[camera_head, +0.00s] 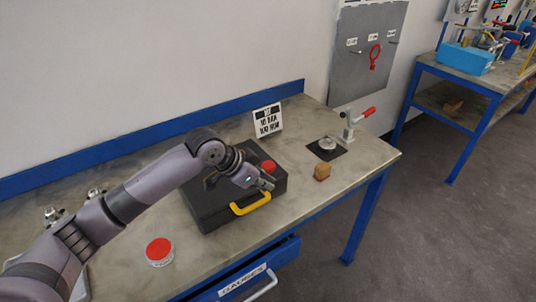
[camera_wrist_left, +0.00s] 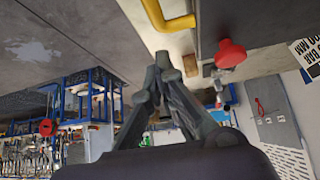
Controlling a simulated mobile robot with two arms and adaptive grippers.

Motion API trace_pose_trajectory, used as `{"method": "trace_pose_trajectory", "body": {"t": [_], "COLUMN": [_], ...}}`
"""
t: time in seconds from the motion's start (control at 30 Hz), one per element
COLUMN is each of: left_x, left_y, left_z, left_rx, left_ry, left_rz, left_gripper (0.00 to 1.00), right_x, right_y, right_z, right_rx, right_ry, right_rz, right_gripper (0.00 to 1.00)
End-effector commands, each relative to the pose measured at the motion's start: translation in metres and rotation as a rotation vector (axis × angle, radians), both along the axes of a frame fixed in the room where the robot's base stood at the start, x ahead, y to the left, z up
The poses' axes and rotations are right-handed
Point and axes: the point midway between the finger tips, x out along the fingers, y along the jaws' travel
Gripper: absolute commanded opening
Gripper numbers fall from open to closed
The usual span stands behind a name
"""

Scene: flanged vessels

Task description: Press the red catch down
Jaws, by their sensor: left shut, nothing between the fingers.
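A black case (camera_head: 215,208) lies on the workbench, with a yellow handle (camera_head: 250,204) on its front side. The red catch (camera_head: 267,166) is a round red piece standing up at the case's right part. My left gripper (camera_head: 268,182) is shut and empty, between the red catch and the yellow handle in the head view. In the left wrist view its fingertips (camera_wrist_left: 168,62) meet, with the red catch (camera_wrist_left: 230,53) to their right and apart from them. The yellow handle (camera_wrist_left: 162,14) shows above the fingertips there. My right gripper is not in view.
A red-topped round can (camera_head: 159,251) stands left of the case. A wooden block (camera_head: 322,172), a black pad (camera_head: 338,153) with a metal part and a red-handled clamp (camera_head: 351,124) are to the right. A printed sign (camera_head: 267,121) stands behind. A labelled drawer (camera_head: 240,284) is below.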

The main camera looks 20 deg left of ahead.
Motion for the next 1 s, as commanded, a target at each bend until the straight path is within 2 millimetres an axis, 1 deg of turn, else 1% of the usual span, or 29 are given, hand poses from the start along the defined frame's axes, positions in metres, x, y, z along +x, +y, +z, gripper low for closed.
{"method": "trace_pose_trajectory", "body": {"t": [0.03,0.1,0.2,0.3,0.4,0.53,0.8,0.93,1.0], "left_x": [0.014,0.026,0.039,0.046,0.049,0.051,0.051,0.054,0.058], "left_y": [0.015,0.029,0.046,0.059,0.067,0.069,0.069,0.066,0.062], "left_z": [0.022,0.046,0.077,0.099,0.113,0.118,0.118,0.114,0.109], "left_rx": [0.002,-0.009,-0.029,-0.046,-0.058,-0.064,-0.065,-0.066,-0.066], "left_ry": [-0.018,-0.028,-0.044,-0.054,-0.060,-0.062,-0.062,-0.061,-0.059], "left_rz": [0.014,0.027,0.049,0.066,0.077,0.081,0.080,0.080,0.080], "left_gripper": [0.00,0.00,0.00,0.00,0.00,0.00,0.00,0.00,0.00], "right_x": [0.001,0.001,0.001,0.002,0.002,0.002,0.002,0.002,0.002], "right_y": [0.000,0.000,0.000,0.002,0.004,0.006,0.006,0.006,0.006], "right_z": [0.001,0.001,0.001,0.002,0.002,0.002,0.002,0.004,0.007], "right_rx": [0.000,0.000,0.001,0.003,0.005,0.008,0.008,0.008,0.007], "right_ry": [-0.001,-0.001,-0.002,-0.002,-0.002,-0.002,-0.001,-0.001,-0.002], "right_rz": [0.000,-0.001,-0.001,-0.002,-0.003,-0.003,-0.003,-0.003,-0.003], "right_gripper": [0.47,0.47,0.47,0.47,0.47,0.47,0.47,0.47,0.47]}}
